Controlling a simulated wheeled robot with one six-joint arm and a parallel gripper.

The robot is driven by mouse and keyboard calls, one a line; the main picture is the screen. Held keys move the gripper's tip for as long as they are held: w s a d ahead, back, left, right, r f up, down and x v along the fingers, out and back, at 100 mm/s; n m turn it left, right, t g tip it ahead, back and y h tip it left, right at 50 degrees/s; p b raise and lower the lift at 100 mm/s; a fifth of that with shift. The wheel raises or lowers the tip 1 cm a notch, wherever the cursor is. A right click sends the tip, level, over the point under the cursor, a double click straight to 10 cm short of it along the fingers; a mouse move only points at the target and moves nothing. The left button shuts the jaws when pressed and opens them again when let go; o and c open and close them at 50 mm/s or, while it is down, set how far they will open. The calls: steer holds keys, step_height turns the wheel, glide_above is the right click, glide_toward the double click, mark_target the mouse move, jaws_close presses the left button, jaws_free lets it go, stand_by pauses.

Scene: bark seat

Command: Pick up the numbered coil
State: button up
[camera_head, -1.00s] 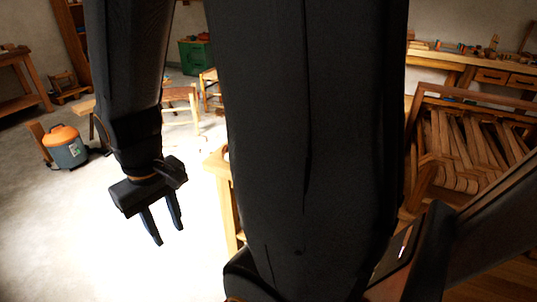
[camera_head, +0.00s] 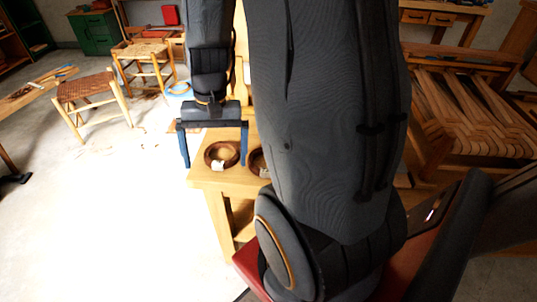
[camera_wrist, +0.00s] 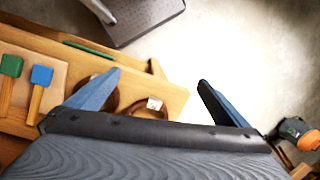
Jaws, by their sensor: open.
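Two dark red-brown coils lie on a light wooden bench (camera_head: 203,178). The left coil (camera_head: 209,156) carries a small white tag (camera_head: 217,166), also seen in the wrist view (camera_wrist: 154,103); any number on it is too small to read. The right coil (camera_head: 255,164) is partly hidden behind my arm in the head view and behind a finger in the wrist view (camera_wrist: 106,105). My gripper (camera_head: 213,162) is open and empty. In the head view its fingers appear on either side of the left coil; in the wrist view that coil sits nearer the left finger.
Green-headed (camera_wrist: 11,66) and blue-headed (camera_wrist: 41,75) tools lie on the bench at left in the wrist view. Woven stools (camera_head: 85,88) stand back left. An orange-topped canister (camera_wrist: 297,132) stands right. Floor left of the bench is clear.

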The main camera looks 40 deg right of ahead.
steer(key=s+d+f+m+t+y+p, duration=0.1)
steer(key=d+f+m+p, duration=0.15)
steer(key=d+m, duration=0.65)
steer(key=s+d+f+m+t+y+p, duration=0.15)
steer(key=d+m+p, duration=0.25)
steer(key=d+m, duration=0.55)
steer(key=shift+w+a+f+n+p, duration=0.1)
steer(key=shift+w+f+n+p, duration=0.35)
steer(key=shift+f, duration=0.85)
steer(key=shift+w+d+f+n+p, duration=0.15)
steer(key=shift+f+n, duration=0.35)
steer(key=shift+f, duration=0.75)
steer(key=shift+w+a+f+n+p, duration=0.15)
steer(key=shift+w+f+n+p, duration=0.3)
steer(key=shift+f, duration=0.85)
steer(key=shift+s, duration=0.1)
steer(key=c, duration=0.7)
